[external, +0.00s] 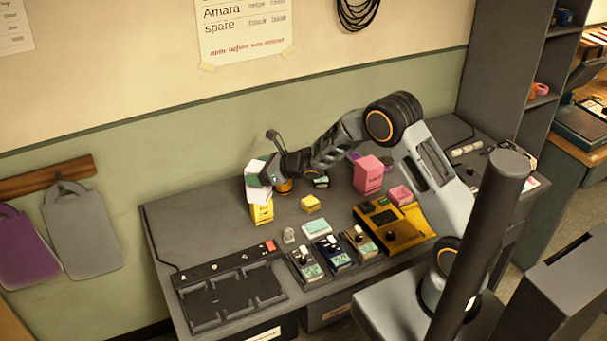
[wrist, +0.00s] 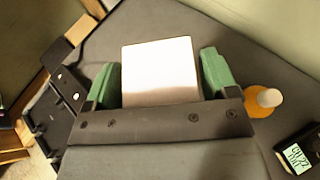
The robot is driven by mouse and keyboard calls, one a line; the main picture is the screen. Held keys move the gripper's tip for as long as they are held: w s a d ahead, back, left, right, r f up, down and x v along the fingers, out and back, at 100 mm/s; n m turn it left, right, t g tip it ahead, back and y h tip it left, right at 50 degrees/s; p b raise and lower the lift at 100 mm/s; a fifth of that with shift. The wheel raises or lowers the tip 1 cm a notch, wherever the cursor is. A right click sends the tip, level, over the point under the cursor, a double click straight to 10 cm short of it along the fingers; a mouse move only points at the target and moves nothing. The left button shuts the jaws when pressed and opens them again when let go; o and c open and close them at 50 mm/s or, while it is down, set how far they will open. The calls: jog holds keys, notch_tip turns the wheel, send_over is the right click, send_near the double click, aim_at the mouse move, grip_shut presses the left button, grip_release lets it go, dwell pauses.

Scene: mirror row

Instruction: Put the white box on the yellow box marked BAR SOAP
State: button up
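The white box (wrist: 160,70) sits between the two green fingers of my gripper (wrist: 160,85) in the wrist view, with a finger close against each side. In the external view my gripper (external: 262,178) is at the back left of the desk, and the white box (external: 254,187) is partly covered by it. The yellow box (external: 262,214) stands upright directly below them. I cannot tell whether the white box touches its top. The yellow box's marking is too small to read, and the box is hidden in the wrist view.
An orange bottle with a white cap (wrist: 265,101) stands close to the right finger. A small yellow box (external: 310,203), a pink box (external: 369,175) and several pedals (external: 305,264) stand to the right and in front. A black pedalboard (external: 225,290) lies at the front left.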

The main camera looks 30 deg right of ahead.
jog(key=shift+o, duration=0.7)
jog(key=shift+r+p, duration=0.25)
jog(key=shift+p, duration=0.05)
jog(key=shift+s+d, duration=0.2)
jog(key=shift+d, duration=0.05)
jog(key=s+d+r+m+h+b, duration=0.1)
jog(key=s+d+r+m+h, duration=0.25)
jog(key=d+m, duration=0.4)
jog(key=s+d+r+m+t+h+b, duration=0.1)
jog(key=s+d+r+m+h, duration=0.2)
jog(key=s+d+r+m, duration=0.35)
jog(key=s+d+r+m+h+b, duration=0.1)
jog(key=s+d+r+m+h, duration=0.2)
jog(key=d+m, duration=0.5)
jog(key=s+d+m+g, duration=0.1)
jog(key=s+m+g, duration=0.5)
jog(key=s+m, duration=1.3)
jog(key=m, duration=0.4)
jog(key=shift+s+d+f, duration=0.2)
jog(key=shift+d+f, duration=0.05)
